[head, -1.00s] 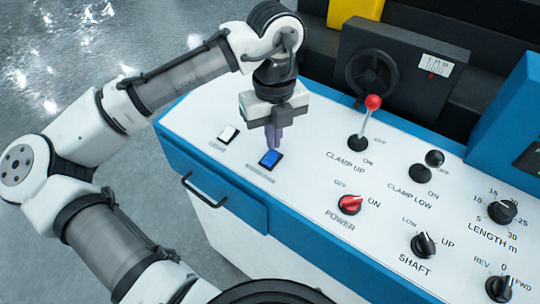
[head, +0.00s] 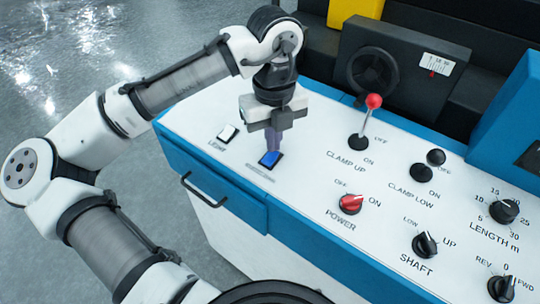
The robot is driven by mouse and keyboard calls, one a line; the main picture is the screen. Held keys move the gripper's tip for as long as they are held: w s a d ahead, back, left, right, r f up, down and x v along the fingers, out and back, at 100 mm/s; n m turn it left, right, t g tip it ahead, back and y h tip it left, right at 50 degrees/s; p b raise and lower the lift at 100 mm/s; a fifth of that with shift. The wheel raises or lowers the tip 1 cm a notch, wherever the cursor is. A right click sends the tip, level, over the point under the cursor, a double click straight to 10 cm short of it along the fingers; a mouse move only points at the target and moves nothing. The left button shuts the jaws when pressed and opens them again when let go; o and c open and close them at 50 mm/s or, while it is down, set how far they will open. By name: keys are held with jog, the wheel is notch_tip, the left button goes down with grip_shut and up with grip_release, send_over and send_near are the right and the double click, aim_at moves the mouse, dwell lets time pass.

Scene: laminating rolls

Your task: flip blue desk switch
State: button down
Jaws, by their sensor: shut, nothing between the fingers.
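The blue switch (head: 269,159) is a small rocker in a dark frame on the white desk top, near its left end. My gripper (head: 273,147) points straight down with its fingers shut and empty. The fingertips are right at the blue switch, over its far edge. I cannot tell whether they touch it. The lower part of the switch shows; its far edge is partly hidden by the fingers.
A white switch (head: 228,133) lies just left of the blue one. The red-knobbed clamp lever (head: 370,115), red power knob (head: 351,204) and several black knobs stand to the right. A drawer handle (head: 203,190) juts from the blue front.

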jog(key=shift+f, duration=0.5)
jog(key=shift+r, duration=0.1)
notch_tip(320, 180, up, 7)
jog(key=p, duration=0.6)
dwell(0.3)
dwell(0.4)
